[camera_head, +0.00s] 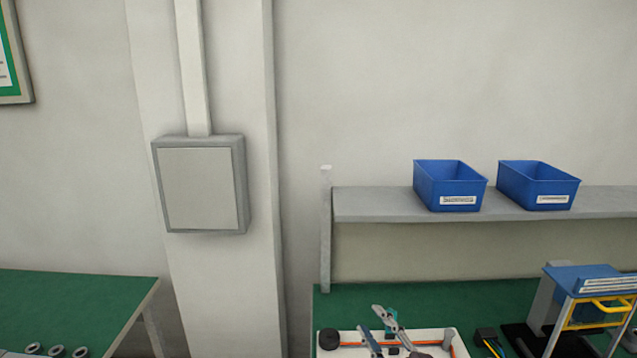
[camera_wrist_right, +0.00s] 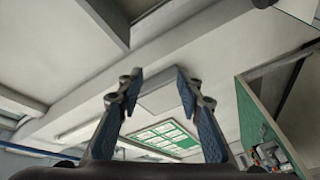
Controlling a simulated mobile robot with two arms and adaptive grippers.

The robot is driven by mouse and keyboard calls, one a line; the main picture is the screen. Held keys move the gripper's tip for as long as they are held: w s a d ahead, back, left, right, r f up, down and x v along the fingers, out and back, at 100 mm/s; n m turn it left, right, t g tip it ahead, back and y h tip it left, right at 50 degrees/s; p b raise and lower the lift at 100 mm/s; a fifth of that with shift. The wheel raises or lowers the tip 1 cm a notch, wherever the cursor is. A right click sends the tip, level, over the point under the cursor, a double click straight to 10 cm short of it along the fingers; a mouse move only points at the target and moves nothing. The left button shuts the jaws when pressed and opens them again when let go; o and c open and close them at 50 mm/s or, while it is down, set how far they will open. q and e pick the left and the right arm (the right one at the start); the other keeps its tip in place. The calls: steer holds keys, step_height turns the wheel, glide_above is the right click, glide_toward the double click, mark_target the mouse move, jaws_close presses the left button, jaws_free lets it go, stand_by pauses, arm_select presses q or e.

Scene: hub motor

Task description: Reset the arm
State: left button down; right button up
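My right gripper (camera_head: 377,322) shows at the bottom of the head view, in front of a white tray (camera_head: 456,340) on the green bench. In the right wrist view the right gripper's two blue-padded fingers (camera_wrist_right: 158,82) stand well apart with nothing between them. The gripper is open and empty. The wrist view behind the fingers shows a tilted room, with a green-framed board and pale wall or ceiling surfaces. My left gripper is in neither view.
Two blue bins (camera_head: 450,185) (camera_head: 538,184) stand on a grey shelf (camera_head: 385,206) above the green bench (camera_head: 470,301). A blue-topped stand with a yellow handle (camera_head: 604,305) is at right. Another green table (camera_head: 70,305) with several dark rings is at left. A grey wall box (camera_head: 200,188) hangs between.

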steer(key=s+d+f+m+g+h, duration=0.3)
steer(key=s+d+f+m+h, duration=0.1)
steer(key=s+f+m, duration=0.3)
steer(key=s+d+f+m+g+h, duration=0.35)
steer(key=s+f, duration=0.25)
steer(key=s, duration=0.3)
steer(key=s+f+m+g, duration=0.2)
steer(key=s+f+g, duration=0.15)
steer(key=s, duration=0.75)
steer(key=s+f+m+g, duration=0.15)
steer(key=s+g, duration=0.25)
steer(key=s, duration=0.7)
step_height(320, 180, down, 33)
steer(key=s+g+b, duration=0.1)
steer(key=b, duration=0.5)
steer(key=s+d+f+b, duration=0.2)
steer(key=s+f, duration=0.6)
steer(key=f, duration=0.2)
steer(key=s+d+f+g+b, duration=0.1)
steer(key=s+f+b, duration=0.1)
steer(key=s+f, duration=0.7)
steer(key=shift+d+f+n, duration=0.3)
steer(key=shift+d+f, duration=0.1)
